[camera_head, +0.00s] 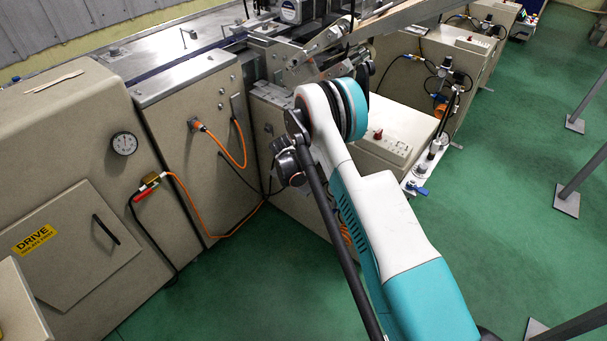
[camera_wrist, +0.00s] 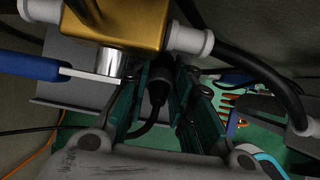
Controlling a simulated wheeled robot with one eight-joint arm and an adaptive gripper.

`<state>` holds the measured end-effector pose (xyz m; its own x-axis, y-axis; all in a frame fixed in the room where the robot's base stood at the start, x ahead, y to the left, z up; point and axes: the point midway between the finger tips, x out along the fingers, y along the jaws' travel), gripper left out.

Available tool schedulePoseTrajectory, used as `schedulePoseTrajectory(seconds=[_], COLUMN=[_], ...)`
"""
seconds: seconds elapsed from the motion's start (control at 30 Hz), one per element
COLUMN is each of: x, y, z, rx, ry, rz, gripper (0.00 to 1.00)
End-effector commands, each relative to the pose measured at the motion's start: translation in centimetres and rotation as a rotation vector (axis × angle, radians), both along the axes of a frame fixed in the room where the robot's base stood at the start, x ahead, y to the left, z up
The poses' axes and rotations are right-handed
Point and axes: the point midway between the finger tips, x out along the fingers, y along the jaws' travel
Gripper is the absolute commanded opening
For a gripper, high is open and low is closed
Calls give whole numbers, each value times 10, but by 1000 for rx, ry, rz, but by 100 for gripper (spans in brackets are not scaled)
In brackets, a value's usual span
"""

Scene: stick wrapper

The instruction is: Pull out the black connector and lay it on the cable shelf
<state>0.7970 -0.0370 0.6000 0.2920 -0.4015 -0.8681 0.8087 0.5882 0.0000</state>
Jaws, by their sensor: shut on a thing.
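My gripper (camera_wrist: 160,78) shows in the wrist view with its two dark green fingers on either side of the black connector (camera_wrist: 158,90). It is shut on the connector. A black cable (camera_wrist: 146,126) curves down and left from the connector's lower end. The connector's far end is hidden below the brass valve, so I cannot tell whether it sits in a socket. A grey plate (camera_wrist: 60,88) lies behind and left of the fingers; I cannot tell whether it is the cable shelf. In the head view my arm hides the gripper and connector.
A brass valve (camera_wrist: 125,18) with white fittings and a blue lever (camera_wrist: 28,66) is close above the fingers. A black hose (camera_wrist: 262,70) passes on the right. In the head view, beige machine cabinets (camera_head: 215,150) stand at left, and green floor (camera_head: 500,130) is open at right.

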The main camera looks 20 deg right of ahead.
Motion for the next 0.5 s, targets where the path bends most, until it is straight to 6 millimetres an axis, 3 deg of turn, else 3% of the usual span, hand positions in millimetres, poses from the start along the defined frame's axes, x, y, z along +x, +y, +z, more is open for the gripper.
schedulePoseTrajectory(seconds=[0.47,0.5], x=[0,0], y=[0,1], z=[-8,-8], rx=[0,0], ry=[0,0], rz=[0,0], gripper=[0,28])
